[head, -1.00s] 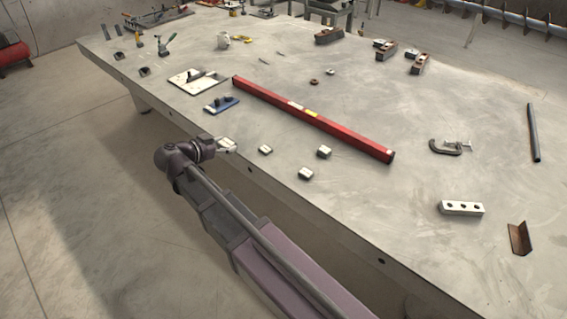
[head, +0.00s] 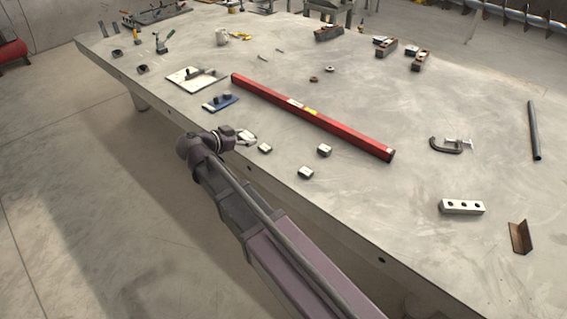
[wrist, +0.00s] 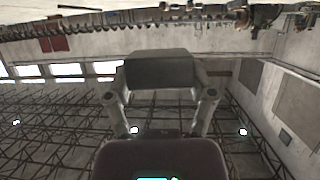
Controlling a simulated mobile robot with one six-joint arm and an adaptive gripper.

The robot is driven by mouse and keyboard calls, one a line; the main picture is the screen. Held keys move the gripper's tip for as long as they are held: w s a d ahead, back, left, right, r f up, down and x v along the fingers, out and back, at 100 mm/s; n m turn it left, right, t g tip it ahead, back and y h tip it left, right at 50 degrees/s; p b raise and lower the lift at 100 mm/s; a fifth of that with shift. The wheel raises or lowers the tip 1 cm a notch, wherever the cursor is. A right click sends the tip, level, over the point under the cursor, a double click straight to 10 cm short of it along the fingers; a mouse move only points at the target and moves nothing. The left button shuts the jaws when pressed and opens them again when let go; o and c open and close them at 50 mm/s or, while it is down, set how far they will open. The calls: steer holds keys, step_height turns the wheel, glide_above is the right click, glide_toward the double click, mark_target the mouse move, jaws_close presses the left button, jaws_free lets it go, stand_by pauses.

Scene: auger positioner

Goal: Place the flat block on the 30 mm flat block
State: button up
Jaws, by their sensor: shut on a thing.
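My gripper (head: 246,138) is over the near edge of the table, just to the upper left of a small flat block (head: 265,148). In the wrist view, my gripper (wrist: 160,88) is shut on a dark flat block (wrist: 160,68), which spans across between the fingers. In the head view the held block is too small to make out. Two more small blocks stand to the right, one farther back (head: 324,150) and one nearer the edge (head: 305,173). I cannot tell by size which of the three is the 30 mm flat block.
A long red level (head: 310,117) lies across the table behind the blocks. A blue tool (head: 220,102) and a white plate (head: 195,79) lie to the left. A block with holes (head: 462,207) and a clamp (head: 450,144) lie right. The table between is clear.

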steer(key=shift+f, duration=0.1)
stand_by(0.3)
steer(key=shift+s+a+f+b, duration=0.1)
steer(key=shift+f+b, duration=0.4)
steer(key=shift+b, duration=0.1)
step_height(320, 180, down, 17)
steer(key=d+b, duration=0.1)
steer(key=b, duration=1.5)
steer(key=shift+r, duration=0.2)
steer(key=shift+d, duration=0.15)
steer(key=b, duration=0.2)
glide_above(280, 163)
steer(key=s+a, duration=0.1)
steer(key=s, duration=0.1)
steer(key=shift+s+a+f, duration=0.2)
steer(key=shift+f, duration=0.4)
steer(key=shift+w+d, duration=0.3)
steer(key=shift+w, duration=0.2)
steer(key=shift+w+d+f+b, duration=0.45)
steer(key=shift+w+f, duration=0.1)
steer(key=shift+w, duration=0.1)
steer(key=shift+f+b, duration=1.1)
steer(key=shift+f, duration=0.05)
